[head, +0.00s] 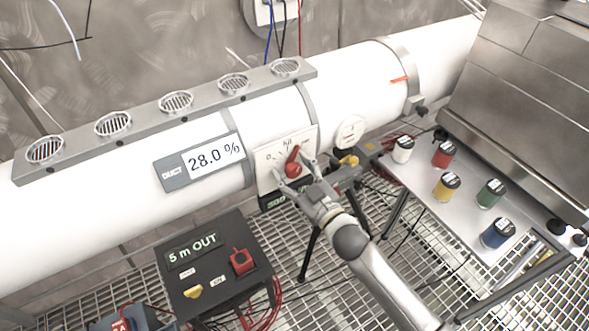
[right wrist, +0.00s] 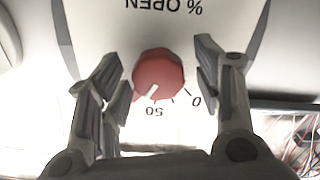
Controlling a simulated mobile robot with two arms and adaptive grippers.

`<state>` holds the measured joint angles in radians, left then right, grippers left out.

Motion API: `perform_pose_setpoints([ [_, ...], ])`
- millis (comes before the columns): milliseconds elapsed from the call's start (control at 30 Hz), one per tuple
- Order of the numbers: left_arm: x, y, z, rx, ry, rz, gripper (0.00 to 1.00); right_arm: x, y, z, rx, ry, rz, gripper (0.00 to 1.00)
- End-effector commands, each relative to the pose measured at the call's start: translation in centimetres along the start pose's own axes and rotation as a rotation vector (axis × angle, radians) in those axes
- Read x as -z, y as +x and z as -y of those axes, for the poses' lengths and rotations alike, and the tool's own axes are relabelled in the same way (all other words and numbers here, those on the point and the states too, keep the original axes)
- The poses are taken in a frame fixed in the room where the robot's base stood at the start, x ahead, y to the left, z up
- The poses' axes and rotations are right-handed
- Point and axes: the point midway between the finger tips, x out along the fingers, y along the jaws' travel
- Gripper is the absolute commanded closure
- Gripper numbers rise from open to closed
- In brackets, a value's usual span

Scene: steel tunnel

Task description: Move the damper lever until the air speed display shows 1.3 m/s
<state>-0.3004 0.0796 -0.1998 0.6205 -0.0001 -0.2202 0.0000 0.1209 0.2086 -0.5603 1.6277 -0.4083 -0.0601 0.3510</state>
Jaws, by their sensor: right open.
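The red damper lever (head: 293,164) sits on a white dial plate (head: 268,156) on the front of the white duct. In the right wrist view the lever (right wrist: 158,74) is a red knob with a white pointer mark near the 50 of an upside-down "% OPEN" scale. My right gripper (head: 296,176) is open, with its fingers on either side of the knob; the wrist view shows gaps on both sides. A duct display (head: 206,160) reads 28.0 %. A small green-lit display (head: 275,203) under the plate is partly hidden and unreadable. No m/s reading is legible. My left gripper is not in view.
A black box (head: 213,262) labelled "5 m OUT" with a red knob stands on the grating at the lower left. A round white gauge (head: 350,131) is right of the dial plate. Several coloured jars stand on a metal shelf (head: 425,180) at the right.

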Motion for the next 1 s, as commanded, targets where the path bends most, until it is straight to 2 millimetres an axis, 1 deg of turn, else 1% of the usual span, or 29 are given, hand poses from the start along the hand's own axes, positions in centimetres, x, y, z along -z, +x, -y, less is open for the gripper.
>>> perform_pose_setpoints([
  [167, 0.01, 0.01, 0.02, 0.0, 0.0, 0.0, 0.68, -0.02, -0.01, 0.01, 0.0, 0.0, 0.0, 0.41],
  [533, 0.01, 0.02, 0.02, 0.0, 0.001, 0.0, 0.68, -0.04, -0.04, 0.0, 0.0, 0.0, 0.001, 0.87],
  [633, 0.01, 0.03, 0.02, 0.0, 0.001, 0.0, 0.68, -0.05, -0.04, 0.01, 0.0, -0.023, 0.001, 0.87],
  [800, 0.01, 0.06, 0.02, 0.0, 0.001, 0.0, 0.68, -0.05, -0.02, 0.03, 0.0, -0.127, 0.001, 0.87],
  [1000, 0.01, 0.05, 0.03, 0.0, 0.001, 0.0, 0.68, -0.05, -0.02, 0.03, 0.0, -0.142, 0.001, 0.87],
])
